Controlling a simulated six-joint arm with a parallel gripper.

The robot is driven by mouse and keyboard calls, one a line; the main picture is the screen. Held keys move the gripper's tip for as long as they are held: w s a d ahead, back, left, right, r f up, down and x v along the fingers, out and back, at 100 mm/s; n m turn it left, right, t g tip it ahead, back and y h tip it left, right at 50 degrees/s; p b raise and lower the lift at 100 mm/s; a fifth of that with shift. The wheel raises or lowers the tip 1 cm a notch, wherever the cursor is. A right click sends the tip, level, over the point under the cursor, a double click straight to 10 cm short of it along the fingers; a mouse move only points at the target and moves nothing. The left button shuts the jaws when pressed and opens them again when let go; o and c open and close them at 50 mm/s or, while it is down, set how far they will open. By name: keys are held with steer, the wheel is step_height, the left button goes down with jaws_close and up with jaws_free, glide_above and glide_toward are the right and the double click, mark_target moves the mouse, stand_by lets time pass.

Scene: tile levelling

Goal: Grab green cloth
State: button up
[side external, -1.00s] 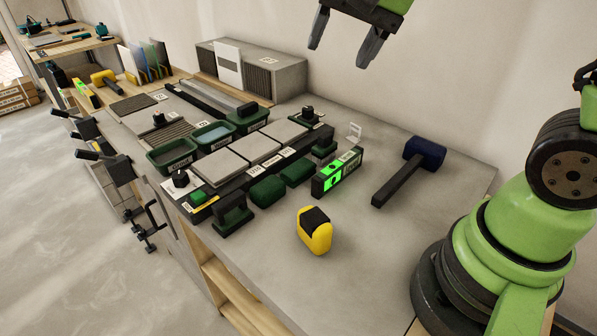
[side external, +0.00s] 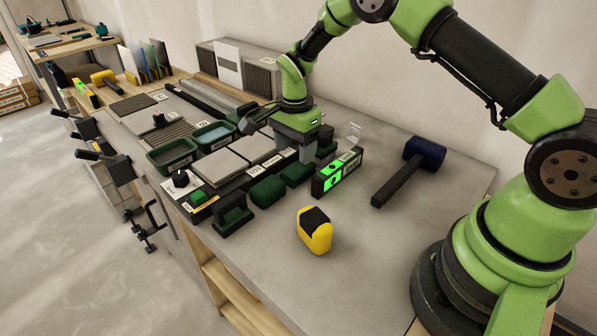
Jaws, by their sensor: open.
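Two dark green, soft-looking pads lie side by side in front of the tile rack; the left pad (side external: 267,191) and the right pad (side external: 297,173) both look like folded cloth, and I cannot tell which is the green cloth. A small brighter green piece (side external: 198,197) sits at the rack's near left corner. My gripper (side external: 277,144) is open, pointing down over the right end of the tile row. It is behind and above the right pad, apart from it. No object shows between its fingers. It hides the rack's far right corner.
A green-lit level (side external: 338,174) stands right of the pads. A yellow-and-black block (side external: 314,231) is in front, and a mallet (side external: 409,170) lies to the right. Grey tiles (side external: 220,166) and green trays (side external: 172,154) fill the left.

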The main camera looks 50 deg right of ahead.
mark_target(298, 167)
steer(key=f, duration=0.6)
steer(key=shift+s+d, duration=0.15)
steer(key=shift+d, duration=0.2)
steer(key=shift+c, duration=0.2)
steer(key=c, duration=0.6)
